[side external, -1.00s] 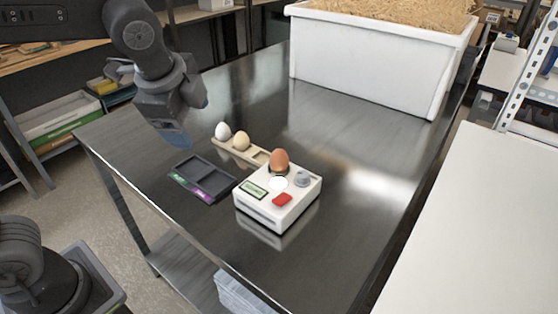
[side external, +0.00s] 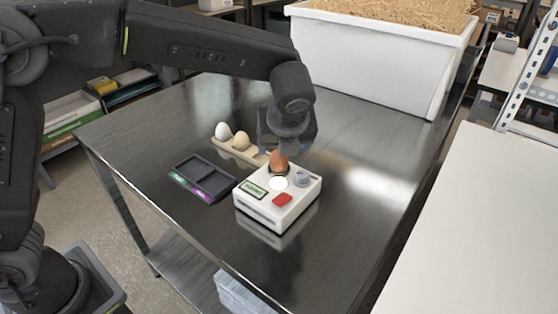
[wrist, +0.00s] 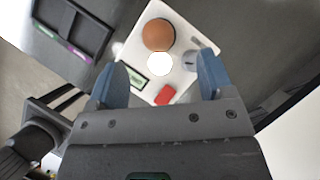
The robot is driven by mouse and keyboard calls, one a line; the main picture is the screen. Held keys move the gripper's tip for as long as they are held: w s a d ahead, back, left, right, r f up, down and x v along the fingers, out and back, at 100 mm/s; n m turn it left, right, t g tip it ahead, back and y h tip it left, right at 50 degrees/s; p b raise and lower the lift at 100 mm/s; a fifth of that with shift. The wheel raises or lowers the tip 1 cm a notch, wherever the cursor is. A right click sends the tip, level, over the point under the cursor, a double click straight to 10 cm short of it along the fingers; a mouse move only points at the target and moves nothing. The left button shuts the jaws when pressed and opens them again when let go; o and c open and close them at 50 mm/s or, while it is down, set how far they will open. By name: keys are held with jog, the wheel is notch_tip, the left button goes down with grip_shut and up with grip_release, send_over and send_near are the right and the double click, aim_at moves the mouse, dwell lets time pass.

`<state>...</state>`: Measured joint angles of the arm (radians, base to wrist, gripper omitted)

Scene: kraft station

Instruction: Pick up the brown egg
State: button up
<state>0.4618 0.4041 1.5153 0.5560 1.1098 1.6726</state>
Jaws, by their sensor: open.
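The brown egg (side external: 279,160) stands upright on the white device (side external: 272,215) with a red button, a knob and a small green display. In the wrist view the brown egg (wrist: 158,34) lies beyond and between my fingertips, touching neither. My gripper (wrist: 163,75) is open and empty, with blue fingers spread apart. In the side view my gripper (side external: 287,140) is close above and behind the egg and hides the device's far surroundings. The fingertips are hard to make out there.
A wooden egg holder (side external: 252,155) with a white egg (side external: 223,131) and a beige egg (side external: 241,141) stands behind the device. A dark two-compartment tray (side external: 203,178) lies left. A large white bin (side external: 370,60) stands at the back. The table's right side is clear.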

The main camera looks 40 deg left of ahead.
aim_at(279, 157)
jog(key=shift+s+x, duration=0.2)
jog(key=shift+x, duration=3.25)
jog(key=shift+c, duration=0.3)
jog(key=c, duration=0.8)
